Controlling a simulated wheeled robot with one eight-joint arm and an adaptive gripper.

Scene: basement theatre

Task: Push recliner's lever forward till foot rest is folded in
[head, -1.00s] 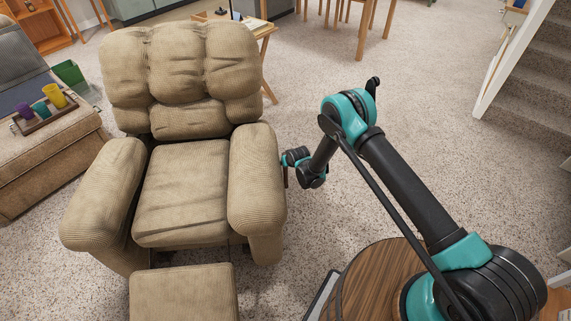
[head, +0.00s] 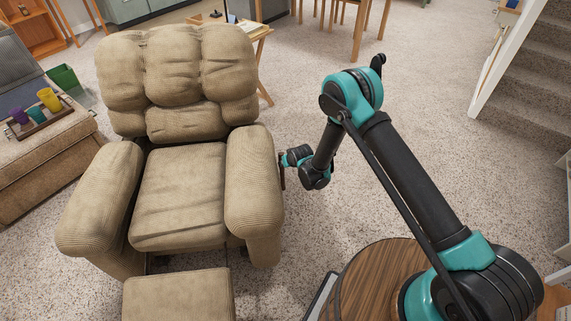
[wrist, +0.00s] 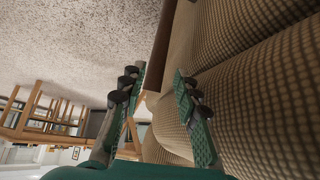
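The tan corduroy recliner (head: 180,190) stands left of centre in the head view. Its foot rest (head: 178,295) extends out in front of the seat, cut off by the bottom edge. My gripper (head: 283,168) is at the outer side of the armrest on the picture's right (head: 254,190), and is small and partly hidden there. In the wrist view my gripper (wrist: 158,74) has its two fingers spread apart. A brown wooden lever (wrist: 161,50) shows between the fingertips, beside the tan upholstery (wrist: 255,80). I see gaps at both fingers; contact is unclear.
A round wooden table (head: 365,275) is at the bottom, near my arm. An ottoman (head: 40,165) with a tray of cups stands at the left. A small wooden table (head: 262,40) is behind the recliner. Carpet (head: 430,130) to the right is clear up to the stairs (head: 525,75).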

